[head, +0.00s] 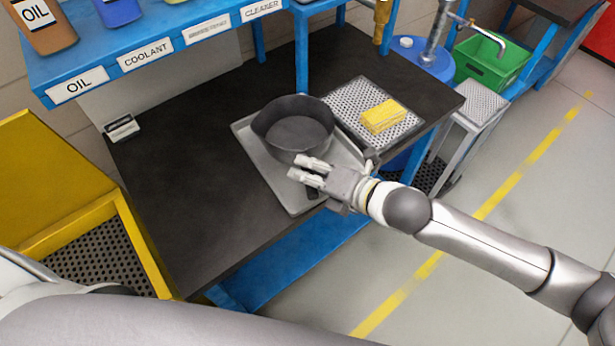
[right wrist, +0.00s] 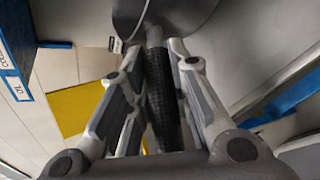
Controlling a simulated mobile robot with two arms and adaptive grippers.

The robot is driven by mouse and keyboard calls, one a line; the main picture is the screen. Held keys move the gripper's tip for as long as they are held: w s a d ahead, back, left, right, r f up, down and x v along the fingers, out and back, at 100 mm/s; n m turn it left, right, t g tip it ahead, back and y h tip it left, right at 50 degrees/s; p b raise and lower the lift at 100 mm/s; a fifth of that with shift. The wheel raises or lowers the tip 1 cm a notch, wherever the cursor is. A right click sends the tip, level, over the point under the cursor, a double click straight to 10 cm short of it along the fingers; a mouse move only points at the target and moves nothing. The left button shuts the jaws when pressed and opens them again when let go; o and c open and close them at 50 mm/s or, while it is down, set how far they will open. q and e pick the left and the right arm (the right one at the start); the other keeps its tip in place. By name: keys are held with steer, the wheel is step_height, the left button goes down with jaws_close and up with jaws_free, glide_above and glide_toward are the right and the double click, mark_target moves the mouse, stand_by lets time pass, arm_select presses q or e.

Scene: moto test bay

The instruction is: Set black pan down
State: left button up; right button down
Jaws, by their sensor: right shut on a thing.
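The black pan (head: 293,128) is over the grey metal tray (head: 292,201) on the dark workbench, its open side up. I cannot tell whether its base touches the tray. My right gripper (head: 309,171) is at the near side of the pan, shut on its handle. In the right wrist view the ridged black handle (right wrist: 162,95) runs between the two fingers of the right gripper (right wrist: 163,60), and part of the pan (right wrist: 190,14) shows at the top. My left gripper is not in view.
A yellow sponge-like block (head: 383,116) lies on a perforated plate (head: 352,99) right of the pan. A blue shelf (head: 135,48) with labelled bottles stands behind. A yellow cabinet (head: 55,180) is at left. The bench's left part (head: 190,190) is clear.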

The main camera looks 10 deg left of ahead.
step_height(320, 180, down, 2)
steer(key=shift+f+p, duration=0.2)
steer(key=shift+p, duration=0.1)
steer(key=shift+f, duration=0.15)
steer(key=shift+f, duration=0.1)
steer(key=c, duration=1.6)
jaws_free()
steer(key=shift+f, duration=0.1)
